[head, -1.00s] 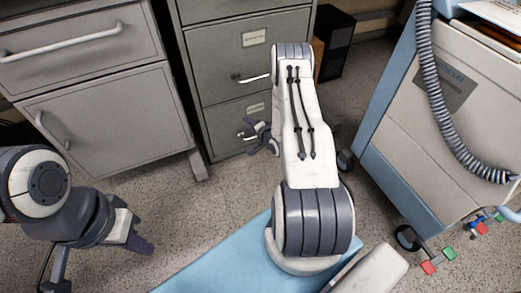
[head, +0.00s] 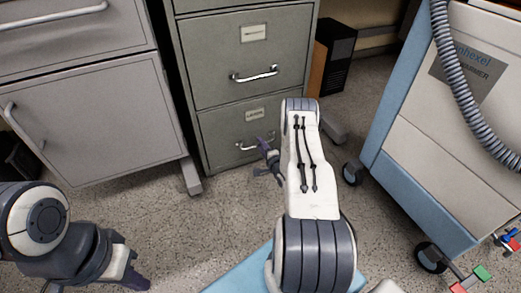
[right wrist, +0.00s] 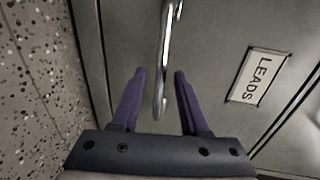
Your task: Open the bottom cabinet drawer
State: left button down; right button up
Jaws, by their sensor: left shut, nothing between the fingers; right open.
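The grey-green filing cabinet (head: 222,69) stands at the centre back in the head view. Its bottom drawer (head: 220,128) is shut, flush with the front, with a metal handle (head: 246,147) across it. My right gripper (head: 270,160) is open and in front of that drawer, at the right part of the handle. In the right wrist view, the handle (right wrist: 167,40) runs between the two purple fingers (right wrist: 159,74), its near end showing between them; I cannot tell how deep it sits. A LEADS label (right wrist: 258,77) is to the right. My left gripper (head: 130,272) is shut and empty, low at the left.
A grey cabinet (head: 95,120) with a door stands at the left. A blue-and-white cart (head: 440,140) on casters stands at the right. A black box (head: 335,52) stands behind the filing cabinet's right side. Speckled floor (head: 215,215) is open in front of the filing cabinet.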

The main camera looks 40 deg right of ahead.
jog(key=shift+w+d+f, duration=0.1)
jog(key=shift+w, duration=0.55)
grip_shut()
jog(key=shift+s, duration=0.1)
dwell(0.9)
